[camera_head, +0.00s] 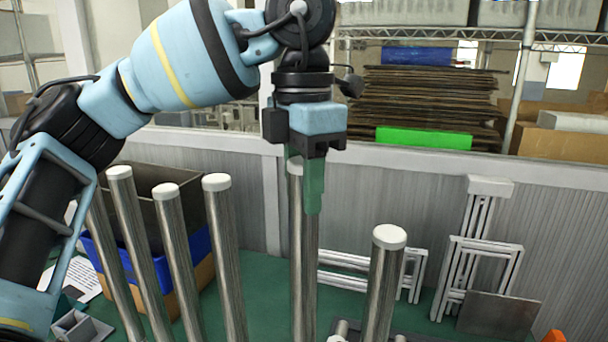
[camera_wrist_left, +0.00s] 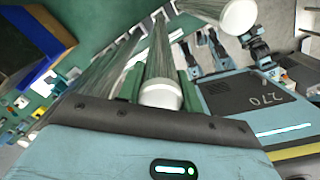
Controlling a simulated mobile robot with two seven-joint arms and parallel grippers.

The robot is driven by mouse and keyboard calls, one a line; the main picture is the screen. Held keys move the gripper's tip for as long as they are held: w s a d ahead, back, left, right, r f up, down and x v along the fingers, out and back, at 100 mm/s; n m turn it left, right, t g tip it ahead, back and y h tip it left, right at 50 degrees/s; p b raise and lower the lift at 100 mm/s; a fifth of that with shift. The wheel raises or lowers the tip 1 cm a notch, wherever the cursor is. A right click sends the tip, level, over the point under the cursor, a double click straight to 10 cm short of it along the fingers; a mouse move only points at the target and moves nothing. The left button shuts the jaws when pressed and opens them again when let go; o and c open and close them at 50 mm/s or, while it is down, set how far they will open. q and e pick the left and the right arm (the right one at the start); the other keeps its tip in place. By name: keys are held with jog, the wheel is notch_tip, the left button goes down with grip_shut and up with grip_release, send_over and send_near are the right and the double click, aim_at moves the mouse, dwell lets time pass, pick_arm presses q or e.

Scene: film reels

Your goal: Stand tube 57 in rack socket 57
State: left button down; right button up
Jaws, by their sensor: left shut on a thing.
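My left gripper (camera_head: 305,190) points down with its green fingers closed around the upper end of a silver tube (camera_head: 303,262) with a white cap. The tube looks upright; its lower end is below the picture. In the left wrist view the same tube's white cap (camera_wrist_left: 161,94) sits between the green fingers. Several other silver tubes with white caps stand to the left, such as one tube (camera_head: 227,255), and one tube (camera_head: 383,280) stands to the right. No tube numbers or socket numbers are readable. The rack sockets are not clearly visible. My right gripper is not seen.
A blue bin (camera_head: 104,262) stands behind the left tubes. White frames (camera_head: 478,262) and a grey plate (camera_head: 498,315) lean against the back wall at right. Green surface (camera_head: 262,290) shows between the tubes. A shelf with stacked sheets (camera_head: 430,95) is behind the wall.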

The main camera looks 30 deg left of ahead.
aim_at(303, 224)
pick_arm(q)
jog(key=shift+f, duration=2.95)
jog(key=c, duration=1.2)
grip_release()
jog(key=shift+r, duration=5.45)
